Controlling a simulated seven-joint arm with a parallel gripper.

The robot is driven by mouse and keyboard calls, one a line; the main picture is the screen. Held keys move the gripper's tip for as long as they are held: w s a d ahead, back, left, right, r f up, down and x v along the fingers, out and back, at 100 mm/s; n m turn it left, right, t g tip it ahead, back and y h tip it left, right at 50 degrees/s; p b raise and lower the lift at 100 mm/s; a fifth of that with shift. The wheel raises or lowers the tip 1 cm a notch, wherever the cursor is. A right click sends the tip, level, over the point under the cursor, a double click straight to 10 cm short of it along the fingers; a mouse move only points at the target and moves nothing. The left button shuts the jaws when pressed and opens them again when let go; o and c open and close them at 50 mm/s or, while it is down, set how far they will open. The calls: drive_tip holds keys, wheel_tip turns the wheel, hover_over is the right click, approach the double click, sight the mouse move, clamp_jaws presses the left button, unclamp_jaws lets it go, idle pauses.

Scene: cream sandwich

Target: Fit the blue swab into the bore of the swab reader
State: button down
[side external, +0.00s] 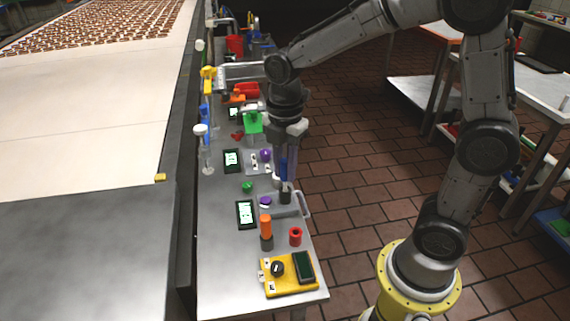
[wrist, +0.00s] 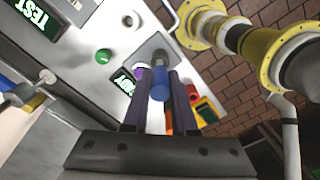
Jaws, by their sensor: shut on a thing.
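The blue swab (wrist: 159,84) is between the fingers of my gripper (wrist: 160,92), which is shut on it. In the side external view my gripper (side external: 284,170) points down over the bench, with the swab's blue shaft between its fingers. Directly below is a grey block with a dark upright piece (side external: 285,194), which seems to be the swab reader. In the wrist view a grey plate (wrist: 156,46) lies just beyond the swab's far end. The bore is not visible, and I cannot tell whether the swab's tip touches or enters it.
A black device with a lit screen (side external: 245,214), an orange cylinder (side external: 265,227), a red ring-like part (side external: 295,237) and a yellow control box (side external: 290,275) stand nearer the camera. A green knob (side external: 247,186) lies left. The conveyor (side external: 90,110) runs along the left.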

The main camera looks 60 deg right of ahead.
drive_tip(key=shift+f, duration=0.6)
drive_tip(key=c, duration=0.6)
unclamp_jaws()
drive_tip(key=shift+c, duration=0.2)
drive_tip(key=shift+r, duration=0.1)
wheel_tip(320, 180, up, 14)
drive_tip(key=s+r+t, duration=0.1)
drive_tip(key=s+r, duration=0.2)
drive_tip(key=s, duration=0.2)
drive_tip(key=s+f+m+t, duration=0.2)
drive_tip(key=s+f+m, duration=0.2)
drive_tip(key=m, duration=0.5)
drive_tip(key=s+d+f+m+t, duration=0.1)
drive_tip(key=s+f+m, duration=0.3)
drive_tip(key=m, duration=0.5)
drive_tip(key=s+t, duration=0.1)
drive_tip(key=s, duration=0.1)
drive_tip(key=shift+s+f+t, duration=0.3)
drive_tip(key=shift+s+f, duration=0.05)
drive_tip(key=shift+s, duration=0.05)
